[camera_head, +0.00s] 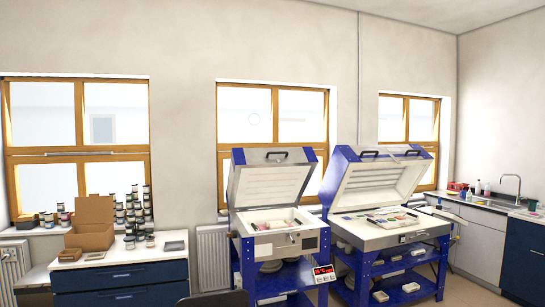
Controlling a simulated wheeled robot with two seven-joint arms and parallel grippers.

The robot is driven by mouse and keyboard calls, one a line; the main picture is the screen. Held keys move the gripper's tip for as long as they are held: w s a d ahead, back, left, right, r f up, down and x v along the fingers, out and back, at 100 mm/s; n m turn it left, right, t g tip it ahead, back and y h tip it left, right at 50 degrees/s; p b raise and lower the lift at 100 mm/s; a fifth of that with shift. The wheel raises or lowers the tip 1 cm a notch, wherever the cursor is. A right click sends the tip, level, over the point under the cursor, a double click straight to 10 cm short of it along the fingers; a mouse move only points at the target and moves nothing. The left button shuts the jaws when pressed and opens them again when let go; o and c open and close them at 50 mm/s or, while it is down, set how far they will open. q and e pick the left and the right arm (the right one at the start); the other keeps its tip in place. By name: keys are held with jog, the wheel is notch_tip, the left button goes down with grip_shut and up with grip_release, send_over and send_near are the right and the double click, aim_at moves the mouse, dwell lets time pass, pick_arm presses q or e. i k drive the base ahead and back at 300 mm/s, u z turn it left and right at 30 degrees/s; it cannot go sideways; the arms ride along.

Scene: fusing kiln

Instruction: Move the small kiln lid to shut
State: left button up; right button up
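The small kiln (278,245) stands in the middle of the view, a steel box on a blue frame. Its lid (268,186) is raised and tilted back, with the white inner lining facing forward. A black handle (276,155) sits at the lid's top edge. Some small pieces lie on the white bed inside the kiln; they are too small to make out. Neither of my grippers shows clearly in the head view.
A larger kiln (391,239) with its lid (378,184) also raised stands close on the right. A dark blue cabinet (120,286) with a cardboard box (91,222) and several jars is at the left. A red digital controller (323,273) hangs at the small kiln's front right. A sink counter (487,203) is at the far right.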

aim_at(259, 177)
jog(key=z, duration=0.3)
jog(key=i, duration=1.15)
jog(key=z, duration=0.3)
jog(key=i, duration=2.45)
jog(key=u, duration=0.4)
